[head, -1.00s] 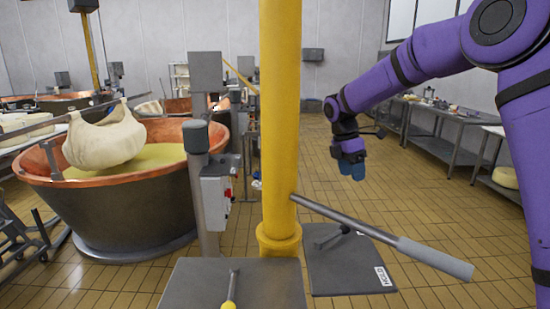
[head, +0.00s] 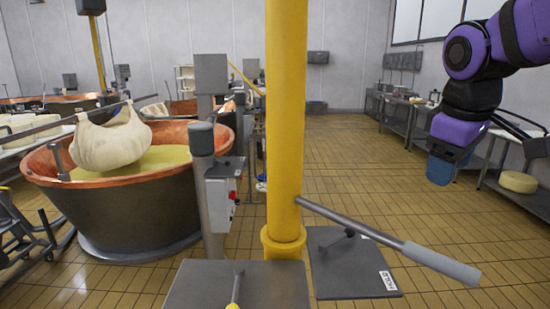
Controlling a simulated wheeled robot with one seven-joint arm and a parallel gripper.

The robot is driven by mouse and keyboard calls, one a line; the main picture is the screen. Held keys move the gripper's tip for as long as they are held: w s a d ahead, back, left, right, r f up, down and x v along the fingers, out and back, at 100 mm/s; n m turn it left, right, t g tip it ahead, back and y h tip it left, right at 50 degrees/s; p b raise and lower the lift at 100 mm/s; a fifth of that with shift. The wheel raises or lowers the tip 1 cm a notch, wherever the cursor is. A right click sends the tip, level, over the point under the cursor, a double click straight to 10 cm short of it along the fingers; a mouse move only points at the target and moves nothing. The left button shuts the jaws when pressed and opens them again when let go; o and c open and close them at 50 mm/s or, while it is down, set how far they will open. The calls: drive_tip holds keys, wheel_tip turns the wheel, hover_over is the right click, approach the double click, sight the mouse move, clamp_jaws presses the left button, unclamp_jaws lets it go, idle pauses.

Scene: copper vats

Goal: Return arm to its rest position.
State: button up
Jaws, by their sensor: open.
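My arm is purple with black joints and shows at the upper right of the head view.
A yellow post (head: 286,130) with a grey-handled lever (head: 440,263) stands in the middle. A copper vat (head: 125,205) with a hanging cloth bundle (head: 112,143) is at left. Steel tables (head: 408,118) and a cheese wheel (head: 518,182) line the right.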

drive_tip(key=s+d+f+m+t+y, duration=0.1)
drive_tip(key=s+m, duration=0.5)
drive_tip(key=s, duration=0.6)
drive_tip(key=shift+s+d+f+m+t, duration=0.4)
drive_tip(key=shift+f+t, duration=0.4)
drive_tip(key=shift+f, duration=0.15)
